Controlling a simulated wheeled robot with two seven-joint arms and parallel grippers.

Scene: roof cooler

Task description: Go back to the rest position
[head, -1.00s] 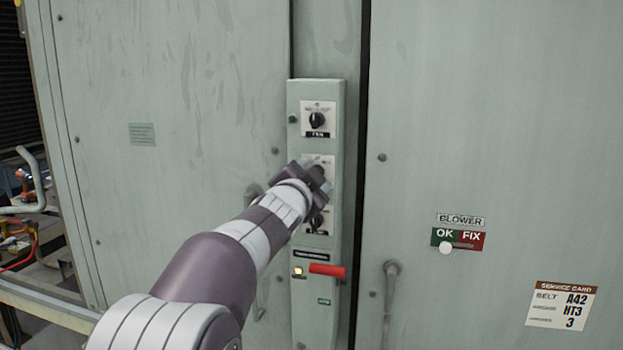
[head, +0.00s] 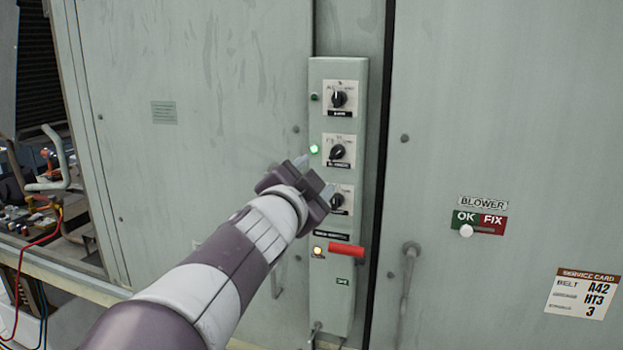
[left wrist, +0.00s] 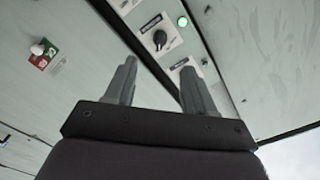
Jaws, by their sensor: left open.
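My left gripper (head: 314,178) is open and empty in front of the switch panel (head: 318,95), apart from its knobs. Its two fingers also show spread in the left wrist view (left wrist: 158,85). The panel is a narrow green box with three black rotary knobs: a top knob (head: 338,99), a middle knob (head: 337,151) and a bottom knob (head: 337,201), the last partly behind a finger. A green lamp (head: 314,149) glows beside the middle knob. My right gripper is in no view.
A red handle (head: 346,250) sticks out low on the panel, with a lit amber lamp (head: 317,251) beside it. A door handle (head: 408,290) stands to the right. A blower OK/FIX slider (head: 466,231) and a service card (head: 582,293) are on the right door. Pipes (head: 55,160) are at left.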

